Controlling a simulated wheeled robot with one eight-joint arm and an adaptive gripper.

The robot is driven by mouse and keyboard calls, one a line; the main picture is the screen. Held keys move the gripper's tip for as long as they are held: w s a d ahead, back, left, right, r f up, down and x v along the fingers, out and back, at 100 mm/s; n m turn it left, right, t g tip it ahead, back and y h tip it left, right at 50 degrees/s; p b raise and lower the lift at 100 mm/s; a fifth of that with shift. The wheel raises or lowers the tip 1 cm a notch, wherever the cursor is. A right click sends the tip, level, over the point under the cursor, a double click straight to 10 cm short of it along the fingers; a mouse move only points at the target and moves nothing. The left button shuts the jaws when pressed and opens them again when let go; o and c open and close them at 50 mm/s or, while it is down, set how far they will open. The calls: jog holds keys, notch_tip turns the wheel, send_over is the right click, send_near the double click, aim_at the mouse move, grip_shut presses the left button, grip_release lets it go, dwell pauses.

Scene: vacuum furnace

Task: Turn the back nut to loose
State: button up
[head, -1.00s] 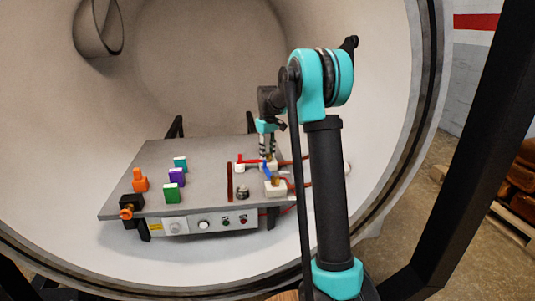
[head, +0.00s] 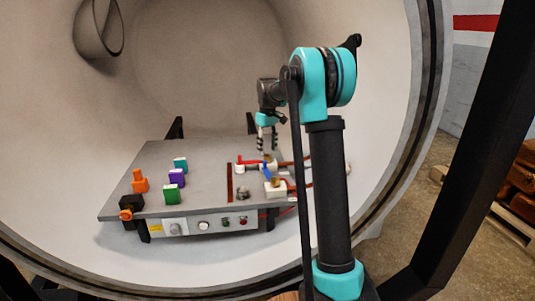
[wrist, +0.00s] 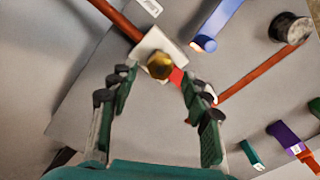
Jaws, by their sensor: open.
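The back nut is a brass hex nut (wrist: 160,66) on a white block (wrist: 147,45), with a red pipe running into the block. In the head view the back block (head: 271,164) sits at the right rear of the grey table, and its nut shows small. My gripper (head: 267,148) hangs just above it, fingers pointing down. In the wrist view my gripper (wrist: 158,88) is open and empty, its fingertips to either side below the nut, apart from it. A front white block (head: 275,189) with a brass nut stands nearer the table edge.
A blue handle (wrist: 215,25), a red handle (head: 246,161) and a dark round knob (wrist: 290,27) are close by. Green (head: 172,194), purple (head: 176,178) and teal (head: 180,163) blocks stand left. The curved chamber wall surrounds the table.

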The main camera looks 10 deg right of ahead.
aim_at(268, 155)
notch_tip(268, 155, up, 9)
dwell(0.3)
jog(key=shift+s+f, duration=0.1)
jog(key=shift+f, duration=0.05)
